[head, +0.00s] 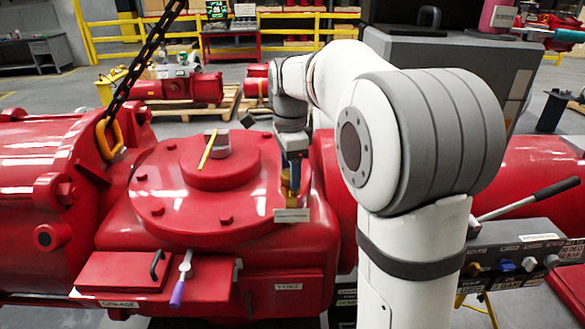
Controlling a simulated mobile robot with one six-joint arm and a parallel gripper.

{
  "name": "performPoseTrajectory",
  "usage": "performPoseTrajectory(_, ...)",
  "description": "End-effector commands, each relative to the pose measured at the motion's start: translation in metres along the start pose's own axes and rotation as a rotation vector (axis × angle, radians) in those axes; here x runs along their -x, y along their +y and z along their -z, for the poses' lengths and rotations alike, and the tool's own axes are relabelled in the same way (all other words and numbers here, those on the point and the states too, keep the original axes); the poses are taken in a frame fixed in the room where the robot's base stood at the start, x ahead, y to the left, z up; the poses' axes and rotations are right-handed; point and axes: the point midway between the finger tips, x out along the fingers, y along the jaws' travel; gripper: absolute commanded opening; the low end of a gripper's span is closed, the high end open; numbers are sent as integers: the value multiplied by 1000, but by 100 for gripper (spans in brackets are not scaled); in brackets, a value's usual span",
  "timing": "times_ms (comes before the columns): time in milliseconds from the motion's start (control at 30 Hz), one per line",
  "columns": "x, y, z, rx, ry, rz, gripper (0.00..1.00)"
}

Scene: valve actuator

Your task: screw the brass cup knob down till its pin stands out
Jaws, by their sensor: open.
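The brass cup knob (285,191) is at the right edge of the round red cover (190,214) on the actuator housing, just above a small pale label plate (291,215). Only a narrow part of its brass colour shows below my gripper. My gripper (291,178) points down from the wrist, directly over the knob and at its top. The jaws are open, and I cannot tell whether they are around the knob or touching it. The knob's pin cannot be made out.
A yellow pointer (207,150) stands on the cover's raised centre. A chain (150,55) with a yellow hook hangs at left. A purple-tipped lever (179,290) and a black handle (155,264) are on the front. A control panel (515,262) with a black lever stands at right.

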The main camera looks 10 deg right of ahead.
Motion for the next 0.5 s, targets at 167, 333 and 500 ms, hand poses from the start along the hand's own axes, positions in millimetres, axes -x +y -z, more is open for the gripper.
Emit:
performPoseTrajectory(167, 8, 1, 0, 0, -1, -5, 65)
performPoseTrajectory(333, 27, 1, 0, -1, -1, -3, 65)
performPoseTrajectory(500, 49, 0, 0, -1, -1, -2, 65)
